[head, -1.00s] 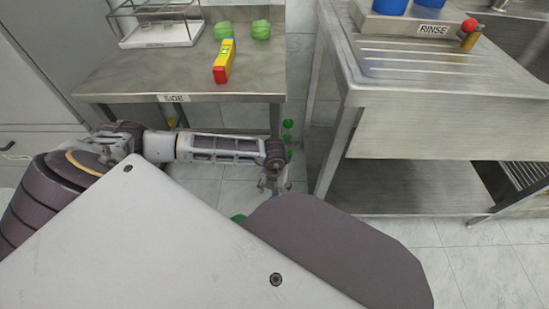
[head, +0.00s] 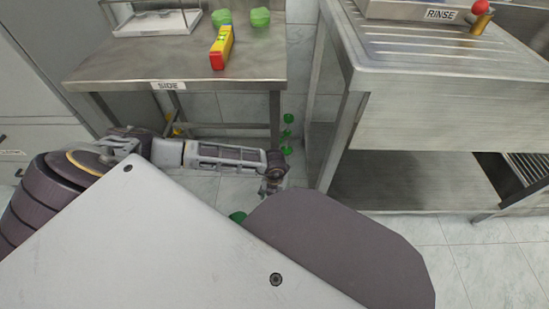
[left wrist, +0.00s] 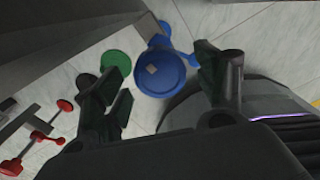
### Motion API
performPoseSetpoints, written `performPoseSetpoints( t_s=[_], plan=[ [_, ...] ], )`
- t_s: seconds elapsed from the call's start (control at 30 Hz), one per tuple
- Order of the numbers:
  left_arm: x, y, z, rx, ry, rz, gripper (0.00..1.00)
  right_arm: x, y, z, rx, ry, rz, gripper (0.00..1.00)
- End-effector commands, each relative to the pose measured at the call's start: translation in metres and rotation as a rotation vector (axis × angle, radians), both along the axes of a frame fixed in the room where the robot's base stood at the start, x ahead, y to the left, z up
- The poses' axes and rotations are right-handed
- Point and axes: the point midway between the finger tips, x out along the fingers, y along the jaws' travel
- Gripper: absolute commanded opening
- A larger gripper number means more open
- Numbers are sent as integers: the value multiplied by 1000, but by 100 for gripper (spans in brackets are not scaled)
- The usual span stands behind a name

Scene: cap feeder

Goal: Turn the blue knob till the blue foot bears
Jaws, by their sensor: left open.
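In the left wrist view a round blue disc (left wrist: 172,80), which looks like the blue knob, lies between the spread fingers of my left gripper (left wrist: 158,72). I cannot tell whether the fingers touch it. Smaller blue parts (left wrist: 159,41) stick out beyond it; which of them is the blue foot, and whether it bears on the floor, I cannot tell. In the head view my left gripper (head: 272,187) is low, near the floor beside the side table's right leg. The blue knob is hidden there. My right gripper is not in view.
A green disc (left wrist: 116,67) sits close left of the blue one, with red knobs (left wrist: 65,105) farther left. In the head view, green pieces (head: 287,134) stand by the leg of the side table (head: 140,72). The RINSE sink bench (head: 450,100) is to the right.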

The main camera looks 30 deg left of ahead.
Motion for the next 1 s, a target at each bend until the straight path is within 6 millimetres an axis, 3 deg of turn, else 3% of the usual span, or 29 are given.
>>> performPoseSetpoints(
  t_s=[0.37,0.73,1.0],
  plan=[
    [0,0,-2,0,0,0,72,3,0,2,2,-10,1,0],
    [0,0,-2,0,0,0,26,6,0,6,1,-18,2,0],
    [0,0,-2,0,0,-15,26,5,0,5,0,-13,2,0]
  ],
)
